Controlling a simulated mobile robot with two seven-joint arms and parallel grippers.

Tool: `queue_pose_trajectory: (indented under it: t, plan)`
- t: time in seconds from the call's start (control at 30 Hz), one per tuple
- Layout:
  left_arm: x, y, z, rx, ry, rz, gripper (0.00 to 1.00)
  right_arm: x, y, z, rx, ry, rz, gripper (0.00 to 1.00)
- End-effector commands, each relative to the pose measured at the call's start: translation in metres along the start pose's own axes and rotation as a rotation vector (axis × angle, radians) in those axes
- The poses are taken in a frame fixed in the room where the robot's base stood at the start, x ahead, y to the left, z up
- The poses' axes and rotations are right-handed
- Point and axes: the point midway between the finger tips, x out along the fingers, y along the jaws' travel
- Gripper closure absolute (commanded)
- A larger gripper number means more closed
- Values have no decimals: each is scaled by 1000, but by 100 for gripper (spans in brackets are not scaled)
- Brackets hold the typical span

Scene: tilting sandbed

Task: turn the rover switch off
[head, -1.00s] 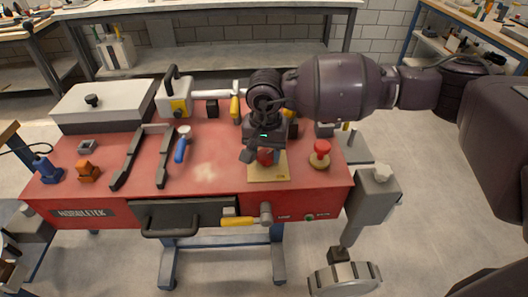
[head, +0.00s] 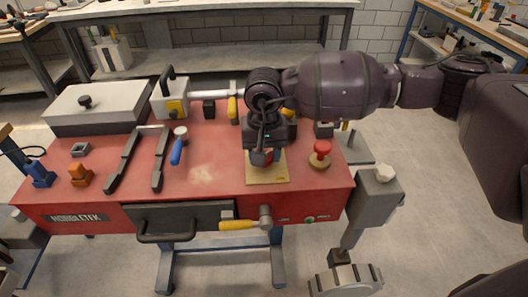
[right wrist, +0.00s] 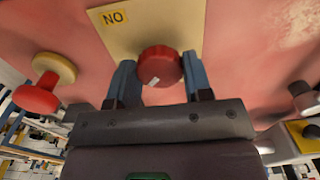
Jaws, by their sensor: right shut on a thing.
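The rover switch is a round red knob (right wrist: 160,66) with a small white mark, on a beige plate (right wrist: 150,20). A yellow label on the plate reads ON, upside down in the right wrist view. In the head view the plate (head: 268,177) lies on the red bench top and my gripper hides most of the knob. My right gripper (right wrist: 158,75) is shut on the knob, one blue-grey finger on each side. In the head view my right gripper (head: 263,157) points down at the plate. My left gripper is not in view.
A red mushroom button (head: 320,149) stands just right of the plate. A yellow-handled lever (head: 240,224) sticks out from the bench front.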

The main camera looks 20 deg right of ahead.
Motion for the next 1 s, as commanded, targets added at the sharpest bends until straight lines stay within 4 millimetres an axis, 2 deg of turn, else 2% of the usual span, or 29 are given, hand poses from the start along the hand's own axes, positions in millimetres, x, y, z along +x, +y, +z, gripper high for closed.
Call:
queue_pose_trajectory:
  t: [0.03, 0.17, 0.2, 0.47, 0.57, 0.67, 1.0]
  plan:
    - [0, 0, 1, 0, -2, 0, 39, -1, 0, 0, -1, 2, -1, 51]
    - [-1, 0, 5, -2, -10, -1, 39, -1, 0, 0, 0, 2, 0, 31]
    - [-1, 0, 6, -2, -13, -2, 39, -1, 0, 0, 0, 2, 0, 29]
    - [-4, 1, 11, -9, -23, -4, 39, -1, 0, 0, 0, 1, 0, 29]
    - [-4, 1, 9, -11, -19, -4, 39, -7, 0, 0, 1, 3, -1, 29]
    - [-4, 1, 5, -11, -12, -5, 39, -20, 0, -1, 1, 6, -1, 29]
    - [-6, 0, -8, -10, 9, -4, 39, -81, 0, 0, 0, 6, -1, 29]
